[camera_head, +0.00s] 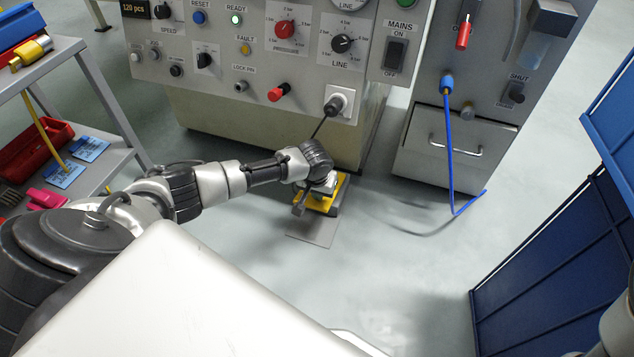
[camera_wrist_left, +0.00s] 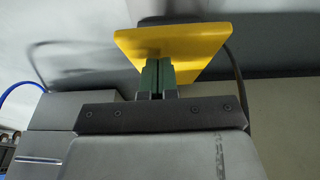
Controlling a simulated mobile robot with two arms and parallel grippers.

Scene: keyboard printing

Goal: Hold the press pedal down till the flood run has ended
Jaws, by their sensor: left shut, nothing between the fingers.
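The yellow press pedal (camera_head: 323,205) is on the floor in front of the press, at the middle of the head view. My left arm reaches it from the left, and my left gripper (camera_head: 314,190) is right over it, hiding part of it. In the left wrist view the yellow pedal plate (camera_wrist_left: 200,42) fills the top middle. The green-padded fingers of my left gripper (camera_wrist_left: 157,68) are shut with nothing held, their tips at the plate and seemingly against it. How far down the pedal is, I cannot tell. My right gripper is out of view.
The press panel (camera_head: 265,50) has a green lamp (camera_head: 236,20) by READY and a 120 pcs display (camera_head: 136,8). A grey cabinet (camera_head: 440,165) with a blue hose (camera_head: 449,150) stands right. A shelf (camera_head: 110,155) is left, blue panels (camera_head: 550,270) right.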

